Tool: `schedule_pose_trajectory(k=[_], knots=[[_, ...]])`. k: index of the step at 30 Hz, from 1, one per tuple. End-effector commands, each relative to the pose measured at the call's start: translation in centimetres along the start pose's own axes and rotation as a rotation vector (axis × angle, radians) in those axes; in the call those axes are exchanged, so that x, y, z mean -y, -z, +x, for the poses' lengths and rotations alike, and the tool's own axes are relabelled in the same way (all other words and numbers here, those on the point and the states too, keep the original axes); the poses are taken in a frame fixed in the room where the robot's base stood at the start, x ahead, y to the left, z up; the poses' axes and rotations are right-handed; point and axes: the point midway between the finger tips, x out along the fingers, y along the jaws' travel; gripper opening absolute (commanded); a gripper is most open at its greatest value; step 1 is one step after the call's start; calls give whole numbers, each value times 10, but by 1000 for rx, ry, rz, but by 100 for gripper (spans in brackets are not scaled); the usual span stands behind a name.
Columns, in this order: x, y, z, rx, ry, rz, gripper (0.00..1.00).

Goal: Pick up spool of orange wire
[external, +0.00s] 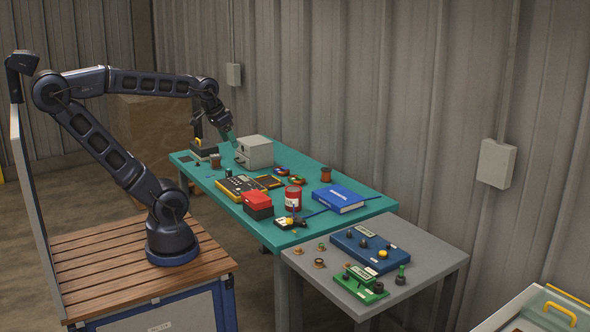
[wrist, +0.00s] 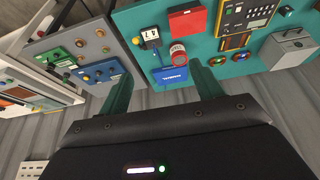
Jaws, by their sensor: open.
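A small spool with orange-brown winding (external: 326,175) stands upright near the back edge of the teal table (external: 375,207), behind the blue book. A second, darker brown spool (external: 215,161) stands near the table's far left end. I cannot tell for sure which one is the orange wire. My gripper (external: 228,140) is above the far end of the table, by the grey metal box, apart from both spools. In the wrist view its two green fingers (wrist: 162,88) are spread with nothing between them. I cannot make out either spool in the wrist view.
The grey box (external: 254,152), yellow meter (external: 240,187), red box (external: 258,203), red can (external: 293,198) and blue book (external: 338,198) crowd the teal table. A grey table (external: 400,296) holds blue and green boards. The corrugated wall (external: 400,100) rises close behind.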

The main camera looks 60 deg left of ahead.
Motion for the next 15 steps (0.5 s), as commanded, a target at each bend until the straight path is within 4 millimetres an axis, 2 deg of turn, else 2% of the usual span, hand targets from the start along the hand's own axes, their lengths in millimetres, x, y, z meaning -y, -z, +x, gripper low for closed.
schedule_pose_trajectory(k=[8, 15], knots=[[6, 72, 9, 27, -2, 79, 66], [15, 138, 29, 44, -13, 153, 66]])
